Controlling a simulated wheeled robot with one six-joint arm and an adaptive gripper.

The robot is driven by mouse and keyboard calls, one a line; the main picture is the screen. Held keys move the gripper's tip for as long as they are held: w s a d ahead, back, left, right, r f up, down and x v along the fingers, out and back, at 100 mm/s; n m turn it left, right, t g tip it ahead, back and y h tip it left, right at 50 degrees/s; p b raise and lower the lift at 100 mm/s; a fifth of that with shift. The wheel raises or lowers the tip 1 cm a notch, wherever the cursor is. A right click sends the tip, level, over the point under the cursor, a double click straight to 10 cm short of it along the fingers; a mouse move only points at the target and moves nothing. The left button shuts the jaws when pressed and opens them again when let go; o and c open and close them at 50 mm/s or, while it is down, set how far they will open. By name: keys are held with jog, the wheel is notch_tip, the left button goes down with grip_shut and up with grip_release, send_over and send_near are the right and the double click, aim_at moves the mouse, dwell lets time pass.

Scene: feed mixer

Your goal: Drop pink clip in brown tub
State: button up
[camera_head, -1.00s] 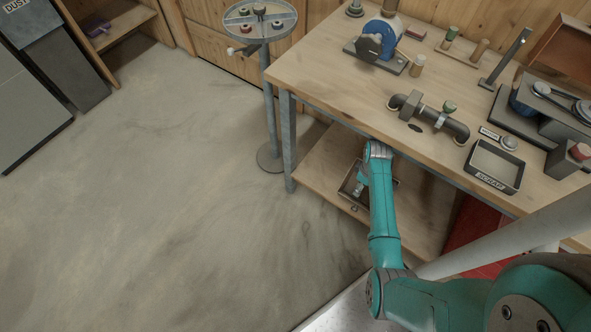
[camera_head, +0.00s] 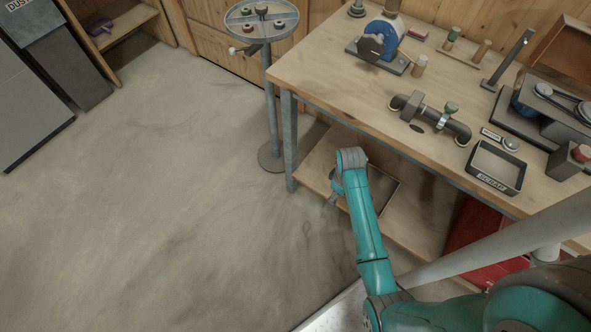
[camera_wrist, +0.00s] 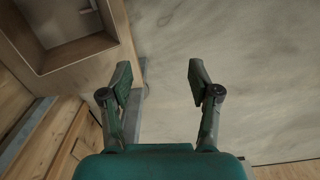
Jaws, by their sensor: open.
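My gripper (camera_head: 334,198) hangs beside the bench's lower shelf, to the left of a shallow tray (camera_head: 391,203), partly hidden by my arm. In the wrist view my gripper (camera_wrist: 160,80) has its two fingers wide apart with nothing between them. The tray's corner and rim (camera_wrist: 88,52) fill the upper left of that view, with a small grey piece at the top edge. I cannot make out a pink clip or a brown tub for certain in either view.
The workbench (camera_head: 325,85) carries a grinder (camera_head: 378,40), a pipe fitting (camera_head: 430,115) and a scrap tray (camera_head: 497,180). A round-topped stand (camera_head: 268,110) is left of the bench. The floor (camera_head: 170,190) at left is clear. A red box (camera_head: 470,240) is under the bench.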

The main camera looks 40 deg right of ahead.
jog(key=w+a+r, duration=0.2)
jog(key=w+a, duration=0.2)
jog(key=w, duration=0.3)
jog(key=w+a+r+m, duration=0.1)
jog(key=w+a+r, duration=0.1)
jog(key=w+a, duration=0.2)
jog(key=shift+w+a+r+m, duration=0.2)
jog(key=shift+w+m, duration=0.1)
jog(key=shift+w, duration=1.3)
jog(key=s+a+f+t, duration=0.45)
jog(key=s+f, duration=0.25)
jog(key=s, duration=0.4)
jog(key=s+a+r+t, duration=0.3)
jog(key=s+r, duration=0.1)
jog(key=s, duration=0.7)
jog(key=s+a+r+t, duration=0.1)
jog(key=s+r+t, duration=0.1)
jog(key=s+r, duration=0.3)
jog(key=s+a+r+t, duration=0.1)
jog(key=s+r+t, duration=0.2)
jog(key=r, duration=1.1)
jog(key=s+a+r+m+t, duration=0.1)
jog(key=s+r+t, duration=0.1)
jog(key=s+r, duration=0.7)
jog(key=shift+a+r, duration=0.3)
